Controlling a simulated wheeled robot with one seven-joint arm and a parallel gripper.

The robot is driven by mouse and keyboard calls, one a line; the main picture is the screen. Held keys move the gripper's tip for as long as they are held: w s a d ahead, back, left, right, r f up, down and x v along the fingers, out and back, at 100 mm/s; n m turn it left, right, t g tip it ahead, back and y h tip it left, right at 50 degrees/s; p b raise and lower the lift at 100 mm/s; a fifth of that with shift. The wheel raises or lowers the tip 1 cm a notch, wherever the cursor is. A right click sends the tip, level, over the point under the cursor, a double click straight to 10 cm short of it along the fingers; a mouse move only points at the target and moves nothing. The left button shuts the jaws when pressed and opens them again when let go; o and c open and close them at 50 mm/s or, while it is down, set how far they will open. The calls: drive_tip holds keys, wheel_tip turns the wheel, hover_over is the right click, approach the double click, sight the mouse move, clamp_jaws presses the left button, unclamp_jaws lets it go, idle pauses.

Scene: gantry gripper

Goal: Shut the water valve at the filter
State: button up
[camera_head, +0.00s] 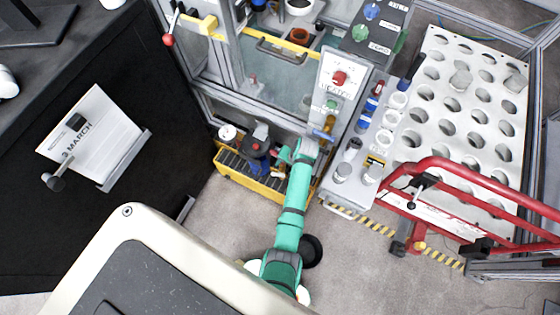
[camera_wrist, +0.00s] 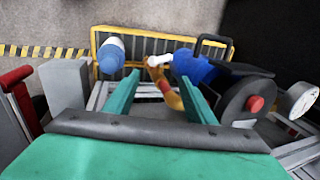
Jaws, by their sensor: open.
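My teal gripper (camera_wrist: 158,78) is open in the wrist view, with its two fingers apart. Between and just beyond the fingertips are a brass-coloured fitting (camera_wrist: 170,97) and a white bar-like piece (camera_wrist: 158,62), which look like the water valve and its handle; I cannot tell whether the fingers touch them. A blue filter body (camera_wrist: 194,68) stands right beside the right finger. In the head view my gripper (camera_head: 284,155) is at the yellow-edged tray, beside the dark-topped filter unit (camera_head: 256,146). The valve is too small there to read its handle position.
The yellow-edged tray (camera_head: 240,183) also shows in the wrist view (camera_wrist: 146,36). A blue-and-white bottle-like part (camera_wrist: 111,55) is left of the fingers. A round gauge (camera_wrist: 300,99) is at the right. A red tubular frame (camera_head: 440,165) stands to the right; grey floor is open below the tray.

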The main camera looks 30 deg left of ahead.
sight(279, 173)
drive_tip(key=shift+x, duration=5.35)
